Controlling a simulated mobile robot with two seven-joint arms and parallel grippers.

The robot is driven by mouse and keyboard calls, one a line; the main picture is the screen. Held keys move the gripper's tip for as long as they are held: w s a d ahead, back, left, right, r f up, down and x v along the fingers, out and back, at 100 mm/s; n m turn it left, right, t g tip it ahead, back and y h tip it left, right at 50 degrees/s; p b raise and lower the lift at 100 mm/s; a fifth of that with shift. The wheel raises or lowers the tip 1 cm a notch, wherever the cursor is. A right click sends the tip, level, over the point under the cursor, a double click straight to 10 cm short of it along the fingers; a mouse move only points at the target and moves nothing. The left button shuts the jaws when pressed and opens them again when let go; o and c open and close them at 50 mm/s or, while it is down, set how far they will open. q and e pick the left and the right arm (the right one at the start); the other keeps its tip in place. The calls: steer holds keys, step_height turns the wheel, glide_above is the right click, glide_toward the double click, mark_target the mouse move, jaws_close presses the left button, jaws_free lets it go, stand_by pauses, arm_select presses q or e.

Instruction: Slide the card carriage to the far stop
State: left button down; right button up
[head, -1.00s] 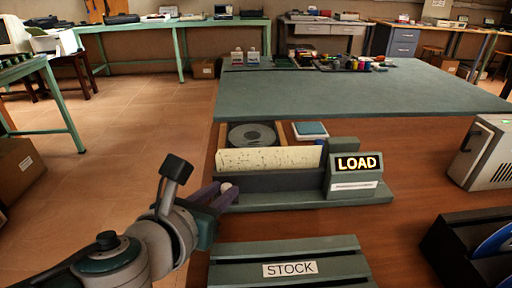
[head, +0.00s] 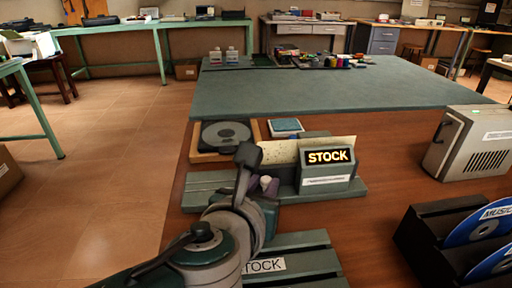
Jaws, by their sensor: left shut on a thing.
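The card carriage carries a cream punched card (head: 280,151) standing upright in a dark green-grey rail base (head: 205,187). The card's right part is behind the reader box, whose lit display (head: 327,156) reads STOCK. My left gripper (head: 268,186) is shut at the front of the carriage, left of the box. It appears to hold the carriage's pale knob, but my own wrist hides much of the contact. The rail's left stretch is bare. My right gripper is not in view.
A slatted rack labelled STOCK (head: 266,265) lies in front, partly behind my arm. A wooden tray with a grey disc (head: 224,136) and a blue pad (head: 286,126) sit behind the rail. A disc rack (head: 425,240) and a grey case (head: 470,142) stand right.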

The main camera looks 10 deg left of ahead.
arm_select(q)
steer(key=shift+w+d+f, duration=0.1)
steer(key=shift+d, duration=0.35)
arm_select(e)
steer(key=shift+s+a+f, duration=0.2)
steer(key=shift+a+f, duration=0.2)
arm_select(q)
steer(key=c, duration=1.1)
jaws_free()
steer(key=shift+o, duration=0.5)
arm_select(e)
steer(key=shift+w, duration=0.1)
